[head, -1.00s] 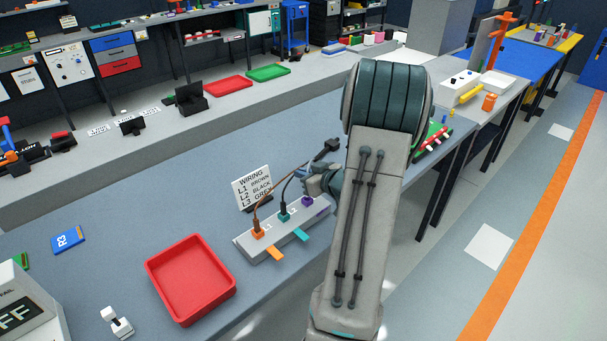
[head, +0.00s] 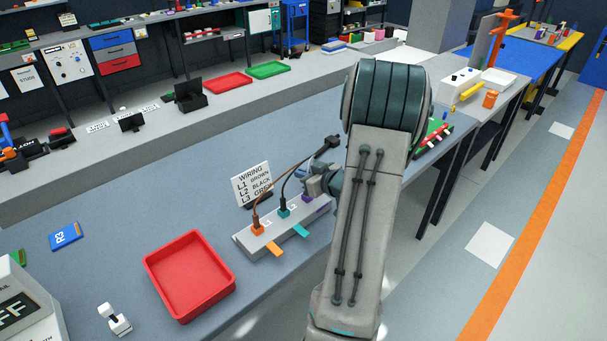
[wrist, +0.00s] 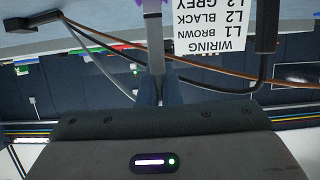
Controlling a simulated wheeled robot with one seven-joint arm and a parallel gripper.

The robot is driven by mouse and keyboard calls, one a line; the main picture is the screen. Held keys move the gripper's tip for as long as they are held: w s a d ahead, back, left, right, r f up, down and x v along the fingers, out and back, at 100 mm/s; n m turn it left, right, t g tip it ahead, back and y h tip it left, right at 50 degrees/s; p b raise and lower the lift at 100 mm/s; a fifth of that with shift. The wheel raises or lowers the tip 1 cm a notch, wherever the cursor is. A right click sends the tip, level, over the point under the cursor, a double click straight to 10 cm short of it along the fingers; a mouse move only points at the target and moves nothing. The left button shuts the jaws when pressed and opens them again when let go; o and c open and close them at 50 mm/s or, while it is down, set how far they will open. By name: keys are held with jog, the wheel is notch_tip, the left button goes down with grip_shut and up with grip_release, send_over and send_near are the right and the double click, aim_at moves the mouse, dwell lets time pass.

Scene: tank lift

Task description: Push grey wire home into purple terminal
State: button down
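The terminal block (head: 262,246) lies on the bench. Its purple terminal (head: 307,197) at the right end is partly hidden by my gripper (head: 318,187). In the wrist view my gripper (wrist: 158,92) is shut on the grey wire (wrist: 153,52). The wire's end points at the purple terminal (wrist: 150,2), which shows only at the picture's top edge. I cannot tell how deep the end sits. A brown wire (head: 262,205) runs into the orange terminal (head: 257,229), and a black wire (head: 284,192) into the teal terminal (head: 284,212).
A wiring sign (head: 251,184) stands just behind the block; it also shows upside down in the wrist view (wrist: 205,25). A black cable holder (head: 328,145) gathers the wires behind. A red tray (head: 190,277) is to the left. Orange and teal tabs stick out in front of the block.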

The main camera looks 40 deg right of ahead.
jog(key=shift+f+b, duration=0.4)
jog(key=shift+f, duration=0.2)
jog(key=c, duration=1.5)
grip_release()
jog(key=shift+r, duration=0.1)
jog(key=shift+c, duration=0.2)
jog(key=b+v, duration=0.1)
jog(key=v, duration=1.2)
jog(key=shift+s+r, duration=0.2)
jog(key=shift+s, duration=0.15)
